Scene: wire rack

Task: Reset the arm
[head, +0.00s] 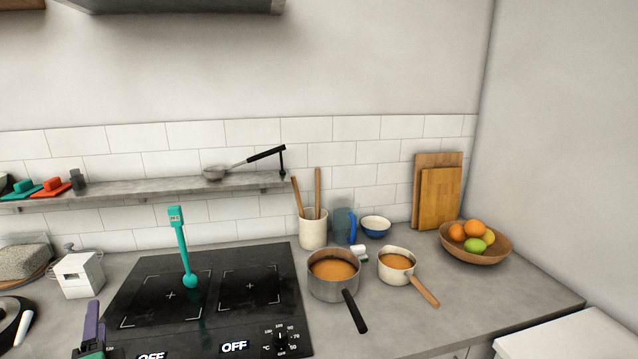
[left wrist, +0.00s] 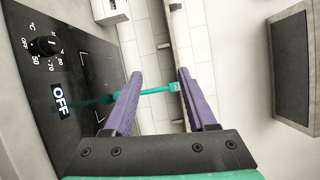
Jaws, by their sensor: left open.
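My left gripper (head: 92,327) shows at the lower left of the head view, over the front left of the black hob (head: 140,308). In the left wrist view its two purple fingers (left wrist: 160,75) are spread apart with nothing gripped. A teal utensil (head: 182,247) with a small display at its top appears upright over the hob, its rounded end low. In the left wrist view the teal utensil (left wrist: 158,90) shows beyond the fingers, seen through the gap and apart from them. My right gripper is not in view.
A steel pot (head: 322,286) and a smaller pan (head: 390,277), both with orange contents, stand right of the hob. A shelf (head: 140,189) runs along the wall. A white box (head: 75,280) is at left.

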